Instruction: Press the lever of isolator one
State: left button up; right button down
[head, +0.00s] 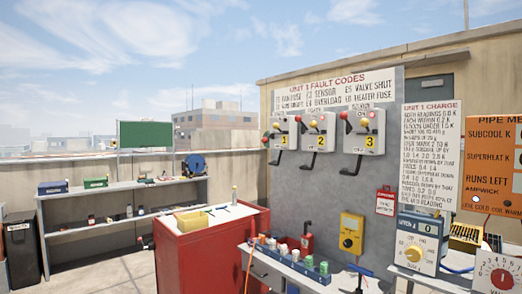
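Three grey isolator boxes hang in a row on the grey wall panel. Isolator one (284,128) is the leftmost, with a yellow "1" plate (283,140). A black lever (277,158) hangs down beneath it, slanting to the lower left. A red ball knob (276,126) and another red knob (265,139) are at its left side; I cannot tell how they connect. Isolator two (317,131) and isolator three (364,131) stand to its right, each with a similar black lever below. Neither gripper is in the head view.
A red cabinet (205,255) and a narrow bench (290,262) with several small bottles stand below the panel. A yellow meter (351,234) hangs on the panel's lower part. Shelves (90,203) and a black bin (22,248) are at left. Some floor shows between shelves and cabinet.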

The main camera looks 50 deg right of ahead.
aim_at(264, 139)
jog(key=z, duration=0.6)
jog(key=i, duration=1.15)
jog(key=z, duration=0.9)
